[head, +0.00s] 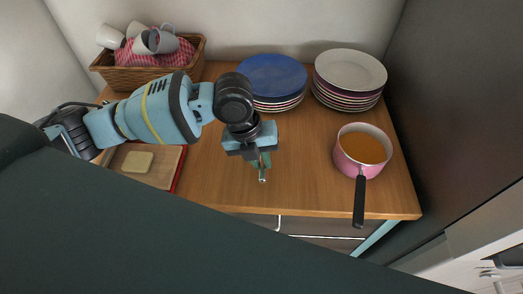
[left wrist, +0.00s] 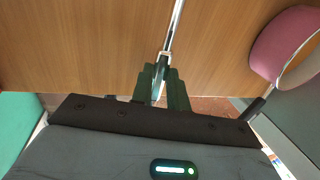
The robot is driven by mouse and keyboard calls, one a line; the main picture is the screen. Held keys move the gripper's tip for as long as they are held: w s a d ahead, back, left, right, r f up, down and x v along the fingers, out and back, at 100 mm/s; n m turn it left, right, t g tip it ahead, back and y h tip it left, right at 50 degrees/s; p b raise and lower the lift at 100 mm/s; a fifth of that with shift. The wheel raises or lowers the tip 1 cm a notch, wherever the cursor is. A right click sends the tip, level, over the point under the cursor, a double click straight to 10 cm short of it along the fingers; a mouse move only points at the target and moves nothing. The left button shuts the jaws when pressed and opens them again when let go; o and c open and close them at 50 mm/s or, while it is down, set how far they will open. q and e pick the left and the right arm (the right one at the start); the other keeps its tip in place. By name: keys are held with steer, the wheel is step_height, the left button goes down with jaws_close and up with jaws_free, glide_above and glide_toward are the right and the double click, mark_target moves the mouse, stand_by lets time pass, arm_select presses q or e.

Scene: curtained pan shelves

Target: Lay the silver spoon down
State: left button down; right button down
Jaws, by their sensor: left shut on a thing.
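My left gripper (head: 262,160) is over the front middle of the wooden table (head: 305,165), pointing down. Its fingers are shut on the silver spoon (head: 262,176), of which only a short shiny piece shows below them. In the left wrist view the fingers (left wrist: 162,88) close around the spoon's thin silver shaft (left wrist: 175,25), which runs up out of the picture. The spoon's bowl is not clearly visible. I cannot tell whether the spoon touches the table top. My right gripper is not in view.
A pink saucepan (head: 341,158) of orange liquid stands at the right, its black handle past the front edge. Plate stacks with a blue plate (head: 272,75) and white plates (head: 350,70) stand behind. A mug basket (head: 135,80) and a board (head: 155,178) are left. Wood around the gripper is clear.

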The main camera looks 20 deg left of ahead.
arm_select(q)
steer(key=shift+a+b+x, duration=0.15)
steer(key=shift+b+x, duration=0.05)
steer(key=shift+x, duration=0.5)
steer(key=shift+a+b+x, duration=0.15)
steer(key=shift+x, duration=0.55)
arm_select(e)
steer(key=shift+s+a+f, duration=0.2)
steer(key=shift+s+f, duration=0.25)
arm_select(q)
steer(key=shift+f, duration=0.1)
steer(key=c, duration=1.7)
jaws_free()
steer(key=o, duration=0.6)
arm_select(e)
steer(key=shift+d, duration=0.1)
arm_select(q)
steer(key=shift+v, duration=3.95)
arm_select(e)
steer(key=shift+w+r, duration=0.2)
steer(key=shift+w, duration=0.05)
